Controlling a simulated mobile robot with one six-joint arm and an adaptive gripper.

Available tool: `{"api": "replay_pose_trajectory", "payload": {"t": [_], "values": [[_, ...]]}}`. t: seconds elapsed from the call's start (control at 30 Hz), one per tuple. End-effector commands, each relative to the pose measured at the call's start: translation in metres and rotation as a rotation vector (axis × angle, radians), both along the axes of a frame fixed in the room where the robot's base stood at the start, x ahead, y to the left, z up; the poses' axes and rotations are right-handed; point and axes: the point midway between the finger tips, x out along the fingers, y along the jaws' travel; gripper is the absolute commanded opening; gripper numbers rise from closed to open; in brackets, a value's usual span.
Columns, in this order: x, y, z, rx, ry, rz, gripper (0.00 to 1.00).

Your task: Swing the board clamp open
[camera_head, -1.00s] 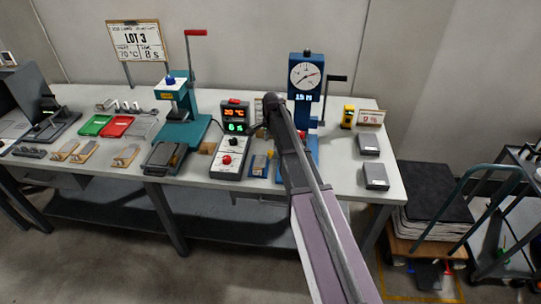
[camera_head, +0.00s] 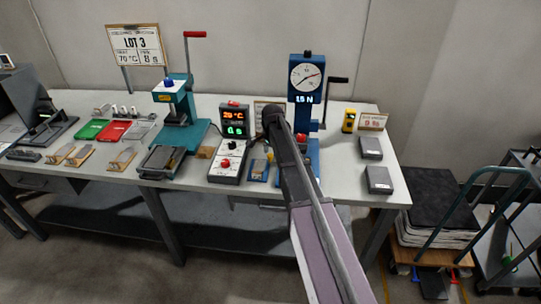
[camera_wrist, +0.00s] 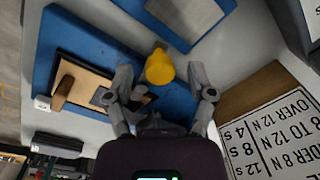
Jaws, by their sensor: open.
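In the wrist view my gripper (camera_wrist: 160,76) is open, with one finger on each side of a yellow knob (camera_wrist: 160,66). I cannot tell whether either finger touches it. The knob stands over a blue base, which I take to hold the board clamp. A tan board (camera_wrist: 88,82) with a brown block on it lies on the blue plate (camera_wrist: 60,35) to the left. A grey part beside the left finger is partly hidden. In the head view my arm covers the lower part of the blue dial stand (camera_head: 306,85), and my fingers are hidden.
A printed card (camera_wrist: 270,130) stands close to the right finger. In the head view a control box (camera_head: 230,150) and a teal press (camera_head: 180,110) stand left of my arm. Grey blocks (camera_head: 379,180) lie to the right, with a cart (camera_head: 500,230) beyond the bench (camera_head: 345,170).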

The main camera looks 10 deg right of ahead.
Motion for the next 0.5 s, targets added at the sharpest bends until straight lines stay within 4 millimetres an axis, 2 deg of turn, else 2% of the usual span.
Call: {"api": "replay_pose_trajectory", "payload": {"t": [0.1,0.33,0.5], "values": [[0.0000,0.0001,0.0001,0.000,0.000,0.000,0.68],[0.0000,0.0001,0.0001,0.000,0.000,0.000,0.00],[0.0000,0.0000,0.0000,0.000,0.000,0.001,0.00]]}}
